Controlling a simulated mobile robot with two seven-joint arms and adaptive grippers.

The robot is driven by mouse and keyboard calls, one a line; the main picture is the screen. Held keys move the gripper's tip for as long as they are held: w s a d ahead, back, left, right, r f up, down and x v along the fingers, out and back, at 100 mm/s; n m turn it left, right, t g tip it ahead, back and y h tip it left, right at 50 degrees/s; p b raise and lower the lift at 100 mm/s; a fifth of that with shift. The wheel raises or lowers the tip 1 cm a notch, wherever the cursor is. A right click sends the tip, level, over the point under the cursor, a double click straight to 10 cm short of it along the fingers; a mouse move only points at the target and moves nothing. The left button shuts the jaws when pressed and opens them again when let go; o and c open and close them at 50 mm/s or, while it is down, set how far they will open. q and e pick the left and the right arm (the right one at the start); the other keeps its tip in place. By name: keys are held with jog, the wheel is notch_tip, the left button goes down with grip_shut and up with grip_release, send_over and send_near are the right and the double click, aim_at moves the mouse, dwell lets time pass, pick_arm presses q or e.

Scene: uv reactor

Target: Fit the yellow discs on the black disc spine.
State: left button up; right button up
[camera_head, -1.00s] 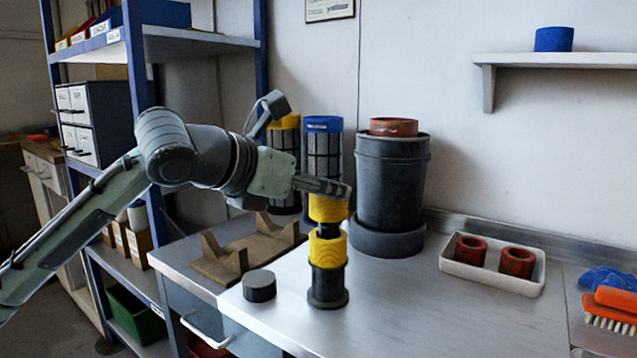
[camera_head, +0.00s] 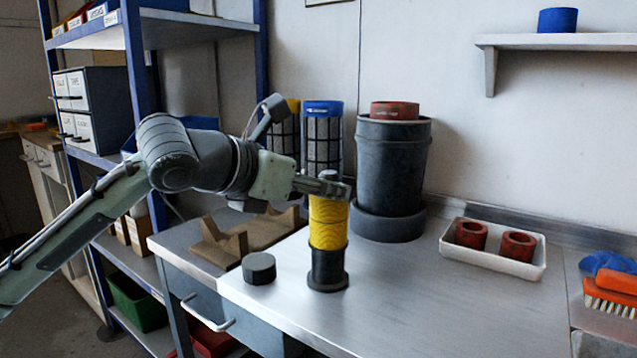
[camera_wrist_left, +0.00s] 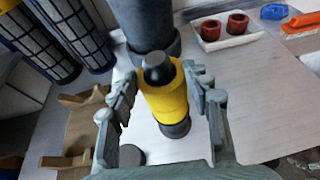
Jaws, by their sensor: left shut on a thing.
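The black disc spine (camera_head: 328,270) stands upright on the bench, with its dark round tip (camera_wrist_left: 157,68) showing above the yellow. Yellow discs (camera_head: 328,228) sit around it as one stack, with no gap visible between them; the stack also shows in the left wrist view (camera_wrist_left: 165,100). My left gripper (camera_head: 330,188) is at the top of the stack, its fingers on either side of the upper yellow disc, shut on it. In the left wrist view my left gripper (camera_wrist_left: 160,88) straddles the stack. My right gripper is not in view.
A loose black cap (camera_head: 259,268) lies left of the spine, near a brown cradle (camera_head: 215,250). A dark canister (camera_head: 392,175) stands behind. A white tray (camera_head: 490,262) with red rings and an orange brush (camera_head: 612,290) are at right. The bench front is clear.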

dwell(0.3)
pick_arm(q)
jog(key=o, duration=1.2)
jog(key=shift+o, duration=0.2)
jog(key=v, duration=1.2)
jog(key=shift+f, duration=0.1)
